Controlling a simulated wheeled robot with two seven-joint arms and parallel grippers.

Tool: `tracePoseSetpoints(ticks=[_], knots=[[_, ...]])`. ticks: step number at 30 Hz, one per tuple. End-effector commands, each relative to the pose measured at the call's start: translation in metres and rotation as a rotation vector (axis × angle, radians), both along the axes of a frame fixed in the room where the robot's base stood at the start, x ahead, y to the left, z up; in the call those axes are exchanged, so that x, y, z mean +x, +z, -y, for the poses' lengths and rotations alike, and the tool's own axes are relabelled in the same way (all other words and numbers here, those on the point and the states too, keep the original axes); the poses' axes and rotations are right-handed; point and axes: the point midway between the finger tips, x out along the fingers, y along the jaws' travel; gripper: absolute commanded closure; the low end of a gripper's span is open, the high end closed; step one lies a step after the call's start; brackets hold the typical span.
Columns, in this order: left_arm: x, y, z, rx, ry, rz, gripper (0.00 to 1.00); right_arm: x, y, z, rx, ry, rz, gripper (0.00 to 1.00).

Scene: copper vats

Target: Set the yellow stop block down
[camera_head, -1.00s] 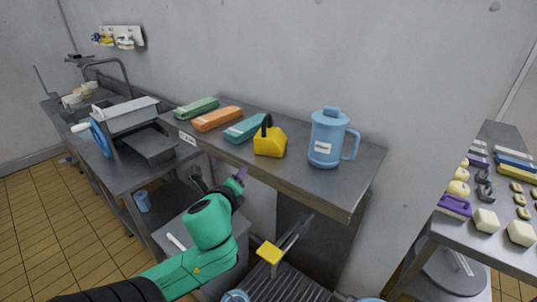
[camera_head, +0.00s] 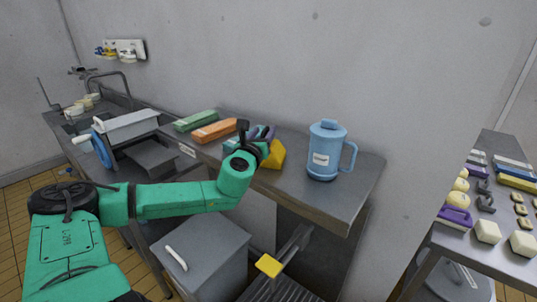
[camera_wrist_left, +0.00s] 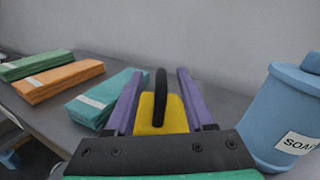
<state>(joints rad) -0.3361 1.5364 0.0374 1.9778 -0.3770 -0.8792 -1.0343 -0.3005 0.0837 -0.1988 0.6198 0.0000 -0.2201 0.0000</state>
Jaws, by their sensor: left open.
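The yellow stop block (camera_head: 277,154) with its black loop handle stands on the grey bench top, partly hidden by my gripper in the head view. In the left wrist view the block (camera_wrist_left: 158,125) shows between the purple fingers, its handle rising in the middle. My left gripper (camera_head: 263,132) is open, with one finger on either side of the block and handle. Gaps show between the handle and both fingers (camera_wrist_left: 160,73). I cannot tell whether the fingers touch the block's lower part. My right gripper is not in view.
A blue lidded jug (camera_head: 324,152) stands to the right of the block. Teal (camera_wrist_left: 104,98), orange (camera_head: 215,130) and green (camera_head: 196,120) packs lie to its left. The bench's front edge (camera_head: 300,202) is close, with a grey lidded bin (camera_head: 203,255) below.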

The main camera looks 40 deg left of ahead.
Motion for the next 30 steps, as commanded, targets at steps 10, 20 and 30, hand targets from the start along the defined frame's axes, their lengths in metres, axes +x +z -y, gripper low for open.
tracePoseSetpoints(ticks=[10,20,30], knots=[[0.017,-0.001,-0.006,-0.002,-0.002,-0.001,0.46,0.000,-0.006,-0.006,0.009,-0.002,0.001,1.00],[0.017,-0.001,-0.006,-0.003,-0.002,0.000,1.00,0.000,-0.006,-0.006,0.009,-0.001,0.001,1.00],[0.017,-0.001,-0.006,-0.004,-0.003,-0.001,1.00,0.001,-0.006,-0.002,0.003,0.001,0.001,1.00]])
